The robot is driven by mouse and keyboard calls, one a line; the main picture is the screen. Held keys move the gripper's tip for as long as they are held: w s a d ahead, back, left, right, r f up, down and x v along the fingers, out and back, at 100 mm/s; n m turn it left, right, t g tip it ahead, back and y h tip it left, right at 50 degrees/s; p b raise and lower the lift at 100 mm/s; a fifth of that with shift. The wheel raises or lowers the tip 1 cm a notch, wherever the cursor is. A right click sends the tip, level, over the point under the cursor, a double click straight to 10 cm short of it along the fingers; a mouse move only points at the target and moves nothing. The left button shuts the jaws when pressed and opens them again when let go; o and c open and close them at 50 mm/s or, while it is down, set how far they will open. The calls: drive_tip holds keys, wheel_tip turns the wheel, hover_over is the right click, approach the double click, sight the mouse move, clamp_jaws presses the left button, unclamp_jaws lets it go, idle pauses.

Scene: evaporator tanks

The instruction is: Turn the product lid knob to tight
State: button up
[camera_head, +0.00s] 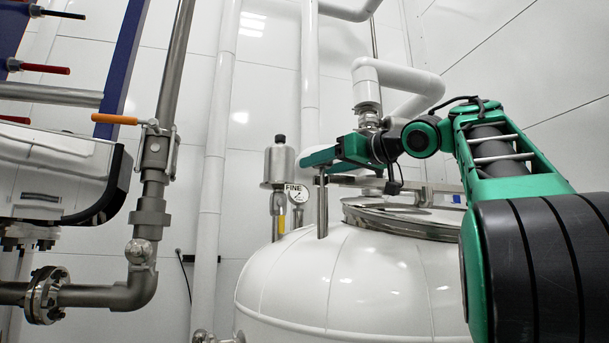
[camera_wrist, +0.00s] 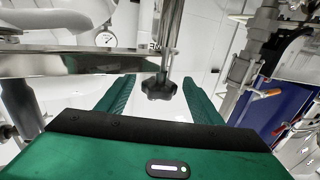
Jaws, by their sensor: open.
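The lid knob is a dark lobed hand knob (camera_wrist: 161,86) in the wrist view. It sits under a metal bar, on a thin vertical rod. My gripper (camera_wrist: 161,97) is open, with one green finger on each side of the knob and a gap to both. The knob appears between the fingers and I cannot tell how deep. In the head view my green gripper (camera_head: 322,160) reaches left over the white tank, near a metal post. The knob is hidden there. The round metal lid (camera_head: 405,218) lies on top of the tank (camera_head: 340,280).
A flat metal bar (camera_wrist: 80,62) crosses above the left finger. A gauge (camera_head: 297,193) and a metal cylinder (camera_head: 279,163) stand left of my gripper. White pipes (camera_head: 213,150) rise behind. A valve with an orange handle (camera_head: 115,119) is farther left.

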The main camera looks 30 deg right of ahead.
drive_tip(key=shift+w+a, duration=0.25)
drive_tip(key=shift+w, duration=0.95)
drive_tip(key=shift+w+a, duration=0.2)
drive_tip(key=shift+w, duration=1)
drive_tip(key=c, duration=1)
